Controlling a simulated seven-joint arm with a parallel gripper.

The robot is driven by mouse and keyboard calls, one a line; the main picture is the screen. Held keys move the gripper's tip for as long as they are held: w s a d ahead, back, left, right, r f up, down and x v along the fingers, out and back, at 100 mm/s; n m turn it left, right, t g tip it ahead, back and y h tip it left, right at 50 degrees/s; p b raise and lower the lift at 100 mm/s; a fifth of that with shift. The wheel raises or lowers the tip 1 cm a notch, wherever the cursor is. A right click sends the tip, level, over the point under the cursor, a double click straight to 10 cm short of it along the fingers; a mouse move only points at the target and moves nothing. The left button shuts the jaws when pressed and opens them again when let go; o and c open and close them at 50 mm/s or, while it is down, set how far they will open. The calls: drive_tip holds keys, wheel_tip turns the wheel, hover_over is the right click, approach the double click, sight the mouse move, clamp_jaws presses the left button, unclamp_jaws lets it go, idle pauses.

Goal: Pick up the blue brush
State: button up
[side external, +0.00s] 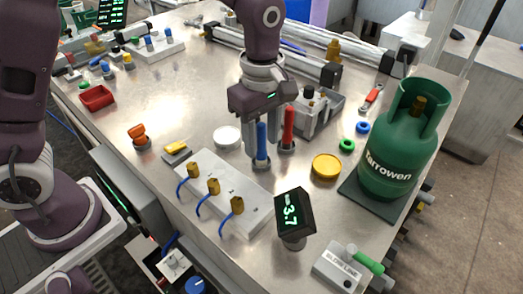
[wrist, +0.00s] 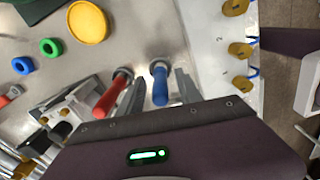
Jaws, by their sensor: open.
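The blue brush (side external: 261,142) stands upright in a small round grey holder on the metal table. It also shows in the wrist view (wrist: 160,88). My gripper (side external: 263,150) points down over it, fingers open on either side of the blue handle. In the wrist view the handle is between the two fingers (wrist: 158,84), with a gap showing on both sides. A red brush (side external: 288,125) stands in a similar holder just to the right, outside the fingers; it also shows in the wrist view (wrist: 112,96). The lower ends of both brushes are hidden in their holders.
A white block with yellow connectors (side external: 230,195) lies close in front. A display (side external: 294,216), yellow lid (side external: 326,166) and green gas cylinder (side external: 394,150) stand to the right. A grey organiser (side external: 318,112) is behind the red brush. A white round dish (side external: 228,136) is left.

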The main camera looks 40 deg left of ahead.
drive_tip(key=shift+f, duration=0.2)
clamp_jaws()
wheel_tip(320, 180, up, 10)
drive_tip(key=shift+r, duration=0.1)
idle(0.3)
